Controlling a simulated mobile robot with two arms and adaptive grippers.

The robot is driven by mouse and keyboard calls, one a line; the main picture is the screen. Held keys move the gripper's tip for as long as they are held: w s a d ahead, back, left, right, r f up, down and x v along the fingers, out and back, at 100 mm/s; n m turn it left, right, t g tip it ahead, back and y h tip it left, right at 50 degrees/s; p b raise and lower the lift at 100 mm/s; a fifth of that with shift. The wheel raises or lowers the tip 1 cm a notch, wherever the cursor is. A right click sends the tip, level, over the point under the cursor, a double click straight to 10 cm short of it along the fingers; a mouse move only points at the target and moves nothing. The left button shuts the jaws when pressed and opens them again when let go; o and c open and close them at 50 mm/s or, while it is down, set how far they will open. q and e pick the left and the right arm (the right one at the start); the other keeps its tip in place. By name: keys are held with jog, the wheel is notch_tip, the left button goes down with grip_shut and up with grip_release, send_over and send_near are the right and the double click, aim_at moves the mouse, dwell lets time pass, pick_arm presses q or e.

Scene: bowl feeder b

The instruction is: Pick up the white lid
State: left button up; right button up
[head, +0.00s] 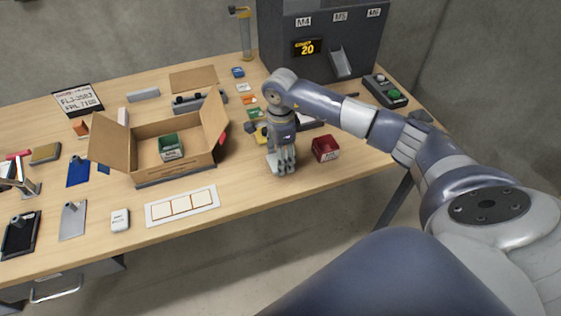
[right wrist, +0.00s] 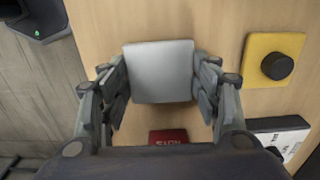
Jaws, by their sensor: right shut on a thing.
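My right gripper (head: 283,168) is over the front part of the table, pointing down, to the left of a small red bin (head: 325,148). In the right wrist view my right gripper (right wrist: 160,95) is shut on the white lid (right wrist: 160,70), a flat, rounded square with one finger at each side. The lid looks pale grey there, and its top face is in plain view.
An open cardboard box (head: 175,175) with a green bin (head: 171,147) inside stands to the left. A white card with framed squares (head: 182,205) lies near the front edge. A yellow plate with a black knob (right wrist: 274,57) is close by. A dark machine (head: 322,50) stands behind.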

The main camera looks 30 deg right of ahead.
jog(key=shift+s+r+b, duration=0.1)
jog(key=shift+r+b, duration=0.2)
jog(key=shift+r, duration=0.45)
jog(key=s+a+r+b, duration=0.1)
jog(key=s+a+b, duration=0.1)
jog(key=s, duration=1.3)
jog(key=shift+s+a+r+b, duration=0.2)
jog(key=shift+s+r+b, duration=0.15)
jog(key=shift+b, duration=0.5)
